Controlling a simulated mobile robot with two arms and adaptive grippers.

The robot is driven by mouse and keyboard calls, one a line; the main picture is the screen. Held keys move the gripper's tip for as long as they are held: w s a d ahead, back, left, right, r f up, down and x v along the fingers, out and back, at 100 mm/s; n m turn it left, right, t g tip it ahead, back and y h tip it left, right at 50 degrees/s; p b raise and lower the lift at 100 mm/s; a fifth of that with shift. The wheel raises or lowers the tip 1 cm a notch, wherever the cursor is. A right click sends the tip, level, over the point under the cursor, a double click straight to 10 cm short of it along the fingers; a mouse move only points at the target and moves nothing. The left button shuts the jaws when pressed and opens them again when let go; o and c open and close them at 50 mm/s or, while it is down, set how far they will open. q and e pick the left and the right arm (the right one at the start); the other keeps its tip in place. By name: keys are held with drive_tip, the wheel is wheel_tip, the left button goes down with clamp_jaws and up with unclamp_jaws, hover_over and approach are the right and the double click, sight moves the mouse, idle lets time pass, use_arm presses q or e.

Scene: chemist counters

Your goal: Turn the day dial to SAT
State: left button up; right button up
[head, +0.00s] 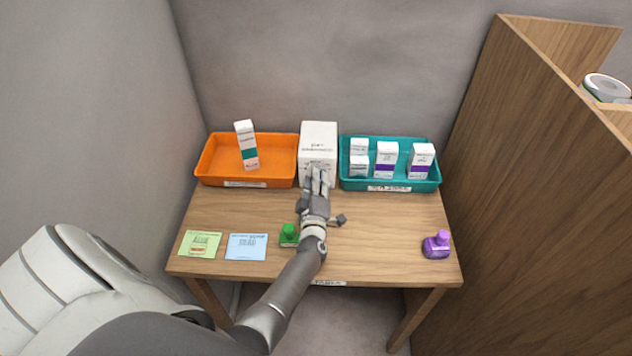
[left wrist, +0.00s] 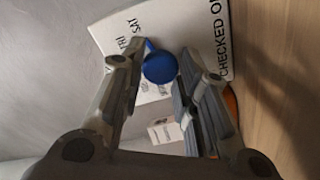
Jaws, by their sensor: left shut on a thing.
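The white box (head: 319,138) stands upright at the back of the table, between two trays. In the left wrist view its white face (left wrist: 205,25) carries day words, with FRI and SAT legible beside a round blue dial (left wrist: 160,67), and the text "CHECKED ON". My left gripper (head: 318,178) is at the box's front and hides the dial in the head view. In the left wrist view its fingers (left wrist: 158,85) are on either side of the blue dial, shut on it. My right gripper is not in view.
An orange tray (head: 210,165) holding a white and green carton (head: 247,146) is left of the box. A teal tray (head: 430,182) with several cartons is right.

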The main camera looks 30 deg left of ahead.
use_arm(q)
drive_tip(key=shift+f, duration=0.1)
drive_tip(key=o, duration=1)
drive_tip(key=shift+s, duration=0.1)
drive_tip(key=v, duration=0.7)
drive_tip(key=shift+s+d, duration=0.15)
drive_tip(key=shift+s, duration=0.05)
